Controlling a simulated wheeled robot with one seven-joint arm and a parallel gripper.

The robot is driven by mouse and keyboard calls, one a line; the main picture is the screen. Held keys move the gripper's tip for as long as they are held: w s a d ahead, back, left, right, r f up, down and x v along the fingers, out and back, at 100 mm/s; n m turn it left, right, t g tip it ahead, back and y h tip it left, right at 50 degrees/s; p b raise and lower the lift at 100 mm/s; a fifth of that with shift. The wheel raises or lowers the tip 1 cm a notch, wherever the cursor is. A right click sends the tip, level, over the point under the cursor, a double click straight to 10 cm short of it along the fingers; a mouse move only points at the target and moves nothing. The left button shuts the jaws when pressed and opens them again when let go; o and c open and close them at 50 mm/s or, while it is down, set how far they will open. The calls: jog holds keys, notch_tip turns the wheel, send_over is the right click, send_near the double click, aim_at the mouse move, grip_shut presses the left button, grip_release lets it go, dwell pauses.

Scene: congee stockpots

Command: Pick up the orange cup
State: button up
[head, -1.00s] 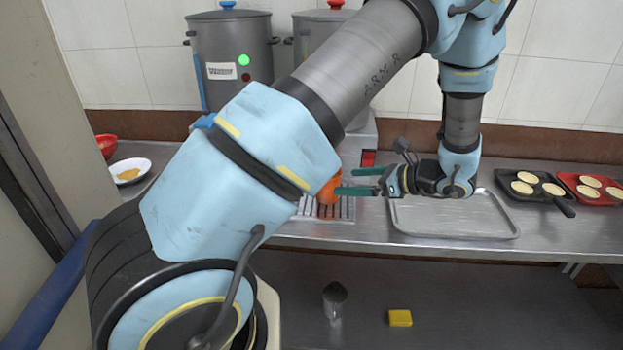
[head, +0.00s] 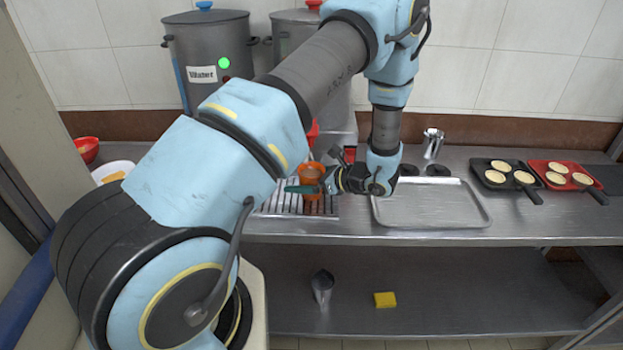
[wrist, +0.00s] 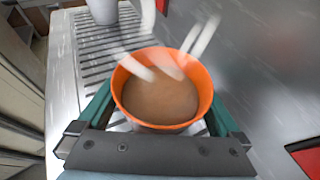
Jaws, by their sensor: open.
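The orange cup (head: 312,173) stands on a slotted metal drip grate (head: 272,207) below the stockpots, partly hidden behind my arm and fingers in the head view. The wrist view looks down into the cup (wrist: 204,80), which has brown contents. Blurred pale streaks cross its far rim. My gripper (head: 304,188) is open. In the wrist view the teal fingers of my gripper (wrist: 160,95) lie on either side of the cup, so it sits between them. I cannot tell whether either finger touches it.
Two stockpots stand behind, the left one grey (head: 208,90). An empty metal tray (head: 430,205) and a steel cup (head: 433,142) are to the right. Black (head: 500,182) and red (head: 560,182) pans hold pale rounds. A yellow block (head: 385,299) and a metal cup (head: 322,285) are on the lower shelf.

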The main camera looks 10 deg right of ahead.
jog(key=shift+c, duration=0.4)
jog(key=c, duration=1.3)
